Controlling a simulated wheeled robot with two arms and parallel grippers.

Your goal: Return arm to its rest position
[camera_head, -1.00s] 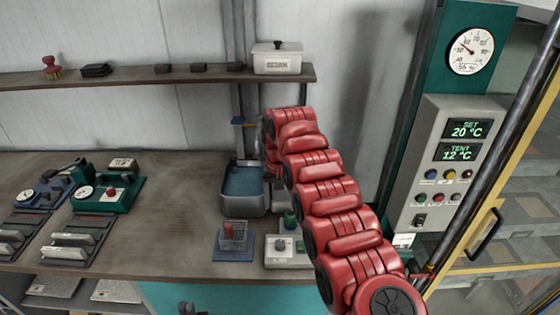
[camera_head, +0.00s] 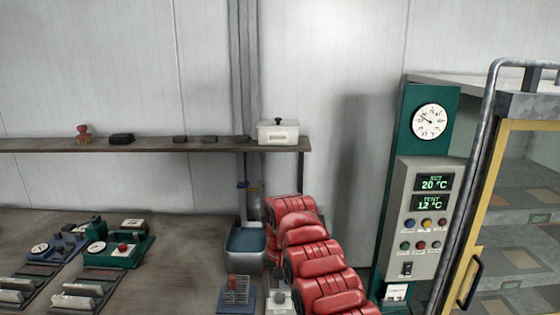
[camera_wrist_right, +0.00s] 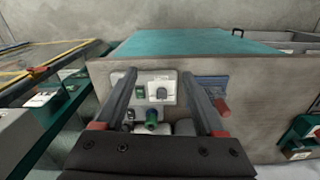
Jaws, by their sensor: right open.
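My right arm (camera_head: 313,255), red and jointed, comes in from the bottom edge, right of centre in the head view. It reaches over the bench beside the blue-grey basin (camera_head: 246,243). Its gripper is hidden behind the arm there. In the right wrist view my right gripper (camera_wrist_right: 158,75) has its two dark fingers spread apart, with nothing held between them. A pale control box (camera_wrist_right: 158,90) with a knob and a green button shows beyond and between the fingers. I cannot tell the distance to it. My left gripper is not in view.
A shelf (camera_head: 60,144) carries a white lidded box (camera_head: 278,132). The control panel (camera_head: 419,215) and yellow-framed cabinet (camera_head: 488,195) stand right.

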